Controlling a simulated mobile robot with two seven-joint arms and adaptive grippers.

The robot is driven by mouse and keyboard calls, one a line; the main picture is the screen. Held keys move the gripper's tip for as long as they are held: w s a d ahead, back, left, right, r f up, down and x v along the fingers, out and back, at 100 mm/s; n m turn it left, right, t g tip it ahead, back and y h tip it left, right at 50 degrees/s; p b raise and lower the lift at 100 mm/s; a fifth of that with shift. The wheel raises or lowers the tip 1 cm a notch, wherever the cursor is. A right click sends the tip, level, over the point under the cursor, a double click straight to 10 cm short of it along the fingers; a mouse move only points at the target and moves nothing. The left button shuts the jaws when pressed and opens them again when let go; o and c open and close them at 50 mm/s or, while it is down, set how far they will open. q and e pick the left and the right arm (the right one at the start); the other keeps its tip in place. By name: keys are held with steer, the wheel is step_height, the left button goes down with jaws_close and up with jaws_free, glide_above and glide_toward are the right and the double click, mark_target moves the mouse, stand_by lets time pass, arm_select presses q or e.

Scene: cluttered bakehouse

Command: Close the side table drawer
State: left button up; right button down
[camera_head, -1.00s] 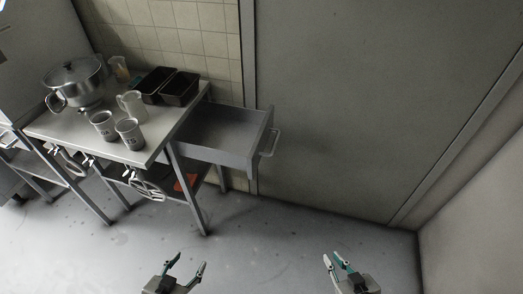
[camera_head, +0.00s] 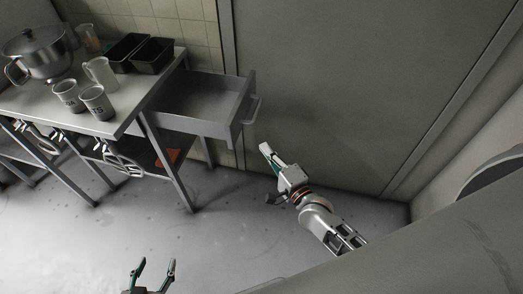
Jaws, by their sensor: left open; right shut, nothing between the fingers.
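The grey side table drawer (camera_head: 232,112) is pulled out from the right end of the metal side table (camera_head: 108,128). Its inside looks empty, and its bar handle (camera_head: 253,110) is on the right-hand front face. My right gripper (camera_head: 266,150) is shut and empty, just below and right of the handle in the picture, with a visible gap between them. My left gripper (camera_head: 154,264) is open and empty over the floor at the bottom, away from the table.
A grey wall panel (camera_head: 350,90) rises behind the drawer. A pale wall closes the right side. Floor in front is clear.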

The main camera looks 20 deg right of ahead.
glide_toward(238, 126)
steer(key=w+d, duration=0.2)
steer(key=w, duration=0.1)
steer(key=w+a, duration=0.2)
steer(key=a, duration=0.1)
steer(key=shift+w+a+r+b, duration=0.1)
steer(key=shift+w+a+b, duration=0.1)
steer(key=shift+b, duration=0.15)
arm_select(q)
steer(key=shift+s+f, duration=0.25)
steer(key=shift+f, duration=0.5)
steer(key=shift+r, duration=0.15)
steer(key=shift+w+a, duration=0.1)
